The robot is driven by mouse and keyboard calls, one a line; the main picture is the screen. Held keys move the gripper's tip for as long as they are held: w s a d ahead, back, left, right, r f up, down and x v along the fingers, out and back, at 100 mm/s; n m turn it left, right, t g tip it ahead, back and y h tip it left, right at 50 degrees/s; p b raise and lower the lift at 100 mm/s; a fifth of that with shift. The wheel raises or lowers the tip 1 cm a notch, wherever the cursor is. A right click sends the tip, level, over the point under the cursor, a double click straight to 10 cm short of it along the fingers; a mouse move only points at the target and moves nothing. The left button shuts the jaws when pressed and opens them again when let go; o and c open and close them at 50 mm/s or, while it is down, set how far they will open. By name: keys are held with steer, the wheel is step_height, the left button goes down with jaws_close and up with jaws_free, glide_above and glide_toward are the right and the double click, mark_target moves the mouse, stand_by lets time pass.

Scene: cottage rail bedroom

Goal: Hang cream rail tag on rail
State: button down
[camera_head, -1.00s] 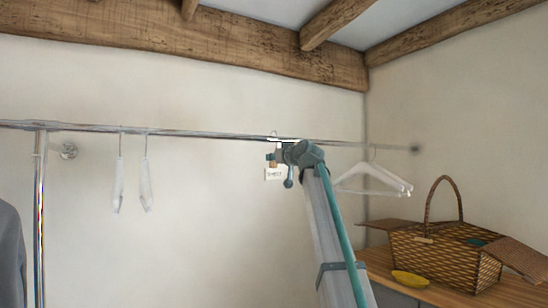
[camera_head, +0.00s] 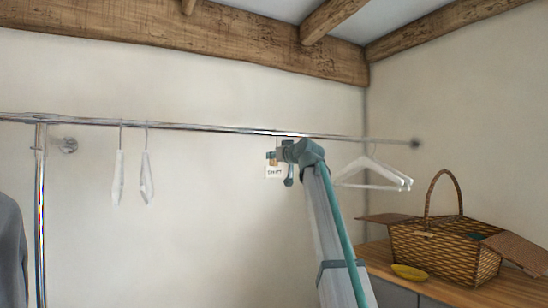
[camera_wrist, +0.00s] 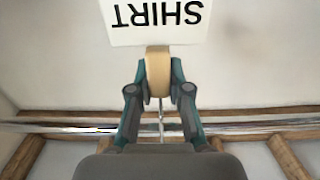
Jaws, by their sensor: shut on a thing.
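The cream rail tag (camera_head: 274,172) is a small card reading SHIRT, with a tan grip block (camera_wrist: 158,75) and a thin metal hook (camera_wrist: 161,125). My gripper (camera_head: 272,157) is shut on the block, just below the rail (camera_head: 220,129). In the wrist view, the card (camera_wrist: 155,20) appears upside down beyond my fingertips, and the hook stem runs from the block towards the rail (camera_wrist: 60,127). The hook's top blends with the rail, so I cannot tell whether it is over or touching it. In the head view the card hangs roughly upright.
Two white hangers (camera_head: 118,178) (camera_head: 146,178) hang edge-on to the left, and white hangers (camera_head: 370,179) hang to the right. The rail between the left hangers and my gripper is clear. A wicker basket (camera_head: 445,250) and a yellow dish (camera_head: 409,272) stand on a wooden counter (camera_head: 470,294).

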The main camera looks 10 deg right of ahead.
steer(key=shift+f, duration=0.25)
steer(key=c, duration=1)
jaws_free()
steer(key=shift+s, duration=0.15)
